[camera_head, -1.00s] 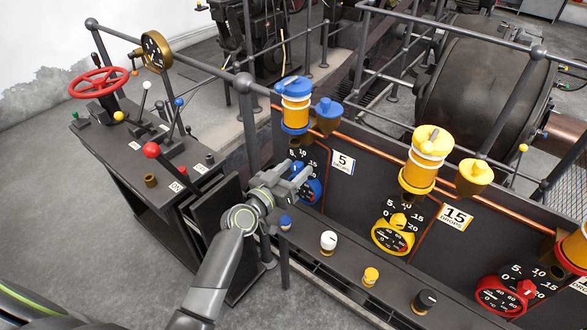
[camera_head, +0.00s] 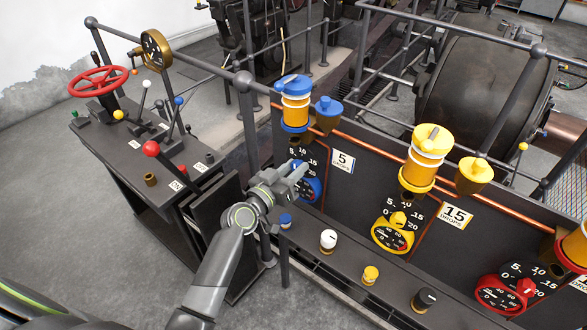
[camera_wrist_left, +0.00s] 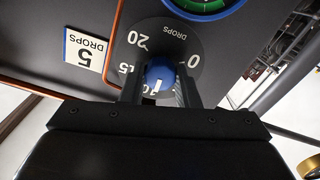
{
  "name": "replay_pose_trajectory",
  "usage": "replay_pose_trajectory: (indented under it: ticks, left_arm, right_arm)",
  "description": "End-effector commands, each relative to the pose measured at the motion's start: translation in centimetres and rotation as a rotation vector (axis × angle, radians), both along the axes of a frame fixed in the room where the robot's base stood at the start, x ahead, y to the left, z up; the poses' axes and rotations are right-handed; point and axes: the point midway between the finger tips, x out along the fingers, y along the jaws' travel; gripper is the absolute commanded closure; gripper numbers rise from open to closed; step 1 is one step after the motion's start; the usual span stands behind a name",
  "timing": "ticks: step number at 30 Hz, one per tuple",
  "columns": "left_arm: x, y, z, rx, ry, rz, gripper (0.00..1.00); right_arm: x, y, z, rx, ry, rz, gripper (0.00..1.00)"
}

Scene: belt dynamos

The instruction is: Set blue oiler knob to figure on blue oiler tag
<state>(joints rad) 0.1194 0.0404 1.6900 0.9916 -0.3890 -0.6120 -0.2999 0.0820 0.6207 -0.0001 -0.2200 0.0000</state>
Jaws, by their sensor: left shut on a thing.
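The blue oiler knob (camera_wrist_left: 157,76) sits between the two fingers of my left gripper (camera_wrist_left: 158,90) in the left wrist view, and the gripper is shut on it. A white mark shows on the knob's lower part. The dial around it reads 20 at upper left, 15 at lower left and 0 at right; the wrist view is upside down. The blue oiler tag (camera_wrist_left: 86,50) reads 5 DROPS. In the head view my left gripper (camera_head: 297,176) covers the knob, and the tag (camera_head: 343,161) is just right of the dial. My right gripper is not in view.
A blue-capped oiler (camera_head: 295,104) stands above the dial. Yellow (camera_head: 398,221) and red (camera_head: 526,288) oiler knobs are farther right. A ledge in front carries a blue button (camera_head: 285,221) and a white knob (camera_head: 328,241). A lever console (camera_head: 140,190) stands to the left.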

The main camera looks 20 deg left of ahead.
Motion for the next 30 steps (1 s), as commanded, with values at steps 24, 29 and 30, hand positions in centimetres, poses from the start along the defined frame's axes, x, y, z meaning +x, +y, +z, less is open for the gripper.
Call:
replay_pose_trajectory:
  ticks: [24,29,30]
  left_arm:
    - [0.03,0.13,-0.11,-0.657,0.241,0.0,0.94]
    - [0.03,0.14,-0.13,-0.762,0.279,0.0,0.94]
    - [0.03,0.14,-0.13,-0.785,0.286,0.001,0.94]
  right_arm:
    - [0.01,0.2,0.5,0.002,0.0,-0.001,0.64]
    - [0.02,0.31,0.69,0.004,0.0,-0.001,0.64]
    - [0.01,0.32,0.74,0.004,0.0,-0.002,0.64]
